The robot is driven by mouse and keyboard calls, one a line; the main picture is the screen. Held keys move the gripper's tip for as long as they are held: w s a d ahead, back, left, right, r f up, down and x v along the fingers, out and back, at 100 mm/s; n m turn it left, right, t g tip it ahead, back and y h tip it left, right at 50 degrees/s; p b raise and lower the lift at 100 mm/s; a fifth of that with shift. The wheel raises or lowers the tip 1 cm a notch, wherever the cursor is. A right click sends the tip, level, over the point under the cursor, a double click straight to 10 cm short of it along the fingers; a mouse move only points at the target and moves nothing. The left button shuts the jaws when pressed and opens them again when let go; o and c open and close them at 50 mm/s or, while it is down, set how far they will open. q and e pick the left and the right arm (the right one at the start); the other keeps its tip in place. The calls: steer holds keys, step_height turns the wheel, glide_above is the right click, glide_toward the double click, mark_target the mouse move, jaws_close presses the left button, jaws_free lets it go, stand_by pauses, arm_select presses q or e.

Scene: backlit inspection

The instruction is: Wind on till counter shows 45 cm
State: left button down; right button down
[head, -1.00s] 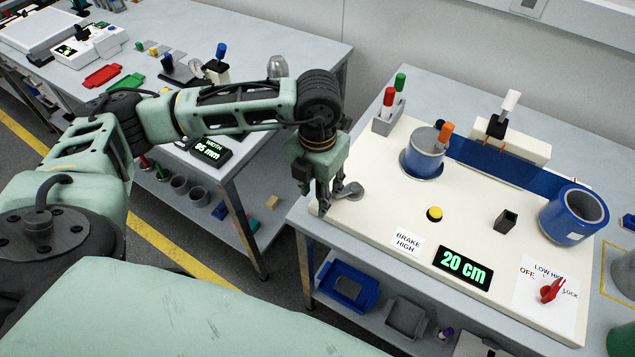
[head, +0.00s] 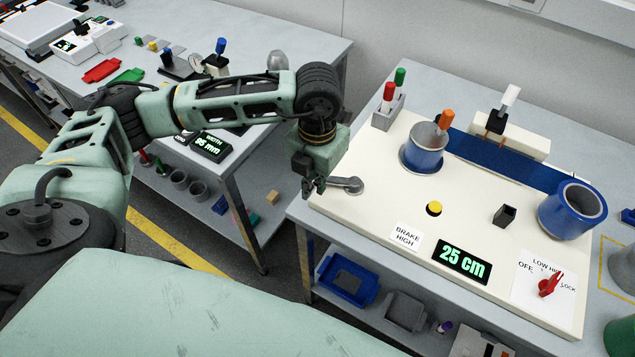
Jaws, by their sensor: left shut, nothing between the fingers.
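The counter (head: 462,262) reads 25 cm in green digits. A blue web (head: 505,160) runs between the left spool (head: 424,158) and the blue roll (head: 572,212). An orange peg (head: 445,121) stands up at the left spool. A grey crank-like lever (head: 348,185) sits at the panel's left end. My left gripper (head: 314,188) is shut, pointing down at the lever's left end; whether it touches the lever cannot be told. The brake card (head: 405,237) reads BRAKE HIGH; the red knob (head: 549,284) is on the OFF, LOW, HIGH, LOCK plate. My right gripper is out of view.
The cream panel (head: 380,205) carries a yellow button (head: 434,208), a small dark square holder (head: 504,215) and a white-topped lever (head: 508,97). A grey holder with red and green pens (head: 388,110) stands behind. A gap separates this table from the left bench (head: 320,50).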

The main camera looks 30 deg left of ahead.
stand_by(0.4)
arm_select(q)
steer(key=shift+w+f+b, duration=0.15)
steer(key=shift+w+b, duration=0.4)
steer(key=shift+w, duration=0.2)
steer(key=shift+w+a+b, duration=0.15)
steer(key=shift+w+b, duration=0.15)
steer(key=shift+w, duration=0.6)
steer(key=shift+a, duration=0.1)
steer(key=shift+w+d+b, duration=0.2)
steer(key=shift+w+b, duration=0.15)
steer(key=shift+w, duration=0.2)
steer(key=shift+w+d+b, duration=0.15)
steer(key=shift+w+b, duration=0.15)
steer(key=shift+w, duration=0.25)
steer(key=shift+w+d, duration=0.1)
steer(key=shift+w, duration=0.45)
